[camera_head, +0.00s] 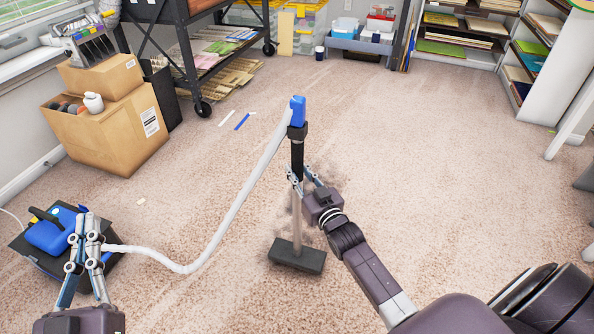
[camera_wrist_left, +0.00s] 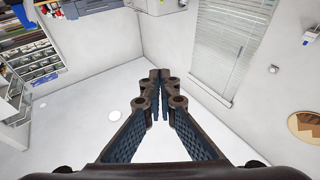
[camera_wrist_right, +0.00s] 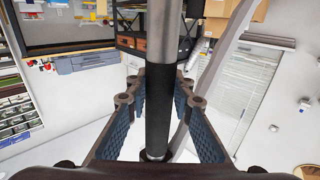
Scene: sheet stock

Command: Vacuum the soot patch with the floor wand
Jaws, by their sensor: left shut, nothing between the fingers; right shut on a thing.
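The floor wand (camera_head: 297,155) stands nearly upright on the carpet, with a blue top, black grip, pale tube and dark floor head (camera_head: 297,258). My right gripper (camera_head: 300,174) is shut on its black grip; the right wrist view shows the wand (camera_wrist_right: 159,95) between the fingers. Dark smudges of the soot patch (camera_head: 337,176) show on the carpet behind and beside the wand, partly hidden by my right gripper and the wand. My left gripper (camera_head: 87,218) is shut and empty at lower left, in front of the blue vacuum (camera_head: 48,236).
A white hose (camera_head: 222,228) runs over the carpet from the vacuum up to the wand's top. Cardboard boxes (camera_head: 115,140) stand at left. A wheeled rack (camera_head: 190,65) and shelves (camera_head: 515,75) stand at the back. The carpet at right centre is open.

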